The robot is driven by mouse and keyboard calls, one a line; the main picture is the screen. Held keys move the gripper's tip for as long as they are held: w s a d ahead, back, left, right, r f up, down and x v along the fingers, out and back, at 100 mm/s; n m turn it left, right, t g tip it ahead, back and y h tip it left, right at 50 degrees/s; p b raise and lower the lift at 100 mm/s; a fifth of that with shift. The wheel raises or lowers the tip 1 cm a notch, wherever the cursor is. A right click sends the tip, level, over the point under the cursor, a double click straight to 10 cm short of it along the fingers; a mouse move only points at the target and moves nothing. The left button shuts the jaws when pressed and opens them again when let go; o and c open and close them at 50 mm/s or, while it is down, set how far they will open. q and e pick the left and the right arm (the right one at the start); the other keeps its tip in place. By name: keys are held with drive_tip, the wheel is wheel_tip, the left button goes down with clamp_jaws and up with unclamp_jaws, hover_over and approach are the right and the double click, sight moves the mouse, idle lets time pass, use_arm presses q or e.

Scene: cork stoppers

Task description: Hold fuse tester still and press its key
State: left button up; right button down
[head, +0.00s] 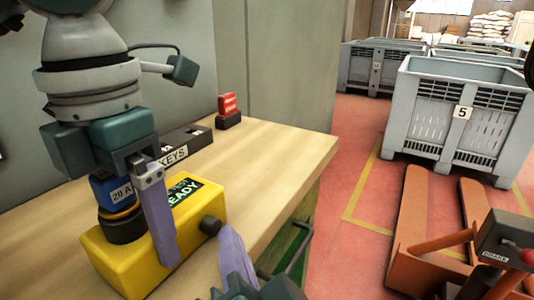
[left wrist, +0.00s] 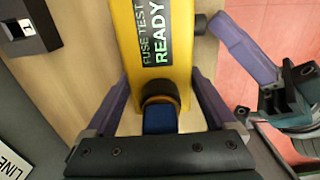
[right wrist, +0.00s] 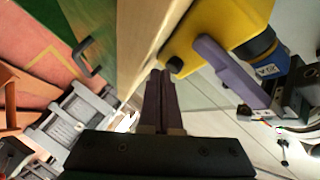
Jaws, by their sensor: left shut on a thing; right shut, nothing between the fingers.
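The yellow fuse tester (head: 115,264) lies on the wooden bench; its dark display reads READY, and it also shows in the left wrist view (left wrist: 135,50). A blue 20 A fuse (head: 112,190) stands upright in its round dark socket. My left gripper (head: 140,242) is shut on the tester body, one finger on each side. My right gripper (head: 232,232) is shut and empty, its tips close beside the key; whether they touch it I cannot tell.
A dark KEYS holder (head: 182,148) and a red block on a black base (head: 229,110) stand at the back of the bench by the grey wall.

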drive_tip(key=shift+w+a+r, duration=0.25)
drive_tip(key=shift+w+a, duration=0.05)
drive_tip(key=shift+w, duration=0.1)
drive_tip(key=shift+s+a+f, duration=0.15)
drive_tip(key=shift+f, duration=0.15)
idle(0.6)
drive_tip(key=shift+d+r, duration=0.25)
drive_tip(key=shift+r, duration=0.15)
drive_tip(key=shift+s+d+r, duration=0.1)
drive_tip(key=shift+s+r, duration=0.05)
drive_tip(key=shift+r, duration=0.15)
drive_tip(key=d, duration=0.1)
drive_tip(key=s+d, duration=0.1)
drive_tip(key=d, duration=0.1)
drive_tip(key=s+d, duration=0.1)
drive_tip(key=shift+d, duration=0.35)
